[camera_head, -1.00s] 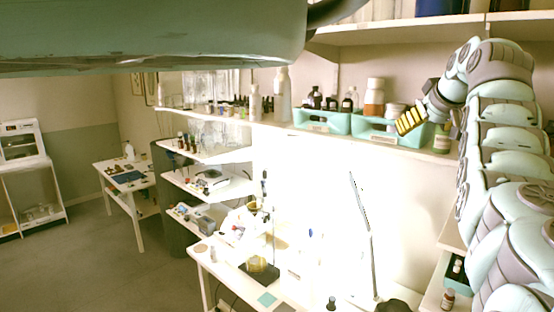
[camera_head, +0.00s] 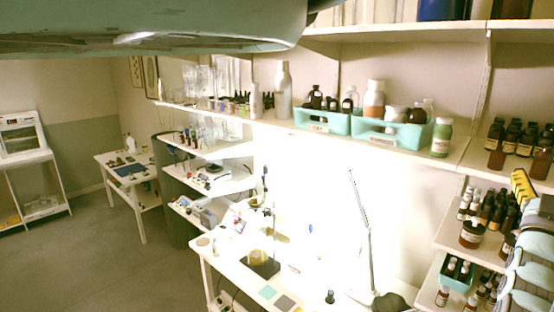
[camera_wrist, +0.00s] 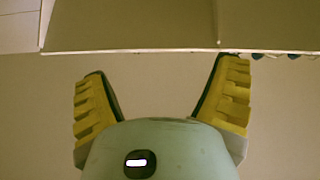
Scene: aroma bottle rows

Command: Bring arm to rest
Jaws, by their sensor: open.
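My gripper (camera_wrist: 160,95) shows in the wrist view with its two yellow ridged fingers spread wide apart and nothing between them. In the head view, a yellow finger of my gripper (camera_head: 522,188) shows at the right edge, in front of the shelves with brown bottles.
Brown bottles (camera_head: 513,138) stand in rows on the right shelf. A green-labelled jar (camera_head: 441,137) and two teal bins (camera_head: 322,122) stand on the long shelf. A desk lamp (camera_head: 366,230) rises from the white table (camera_head: 235,272). The floor at left is clear.

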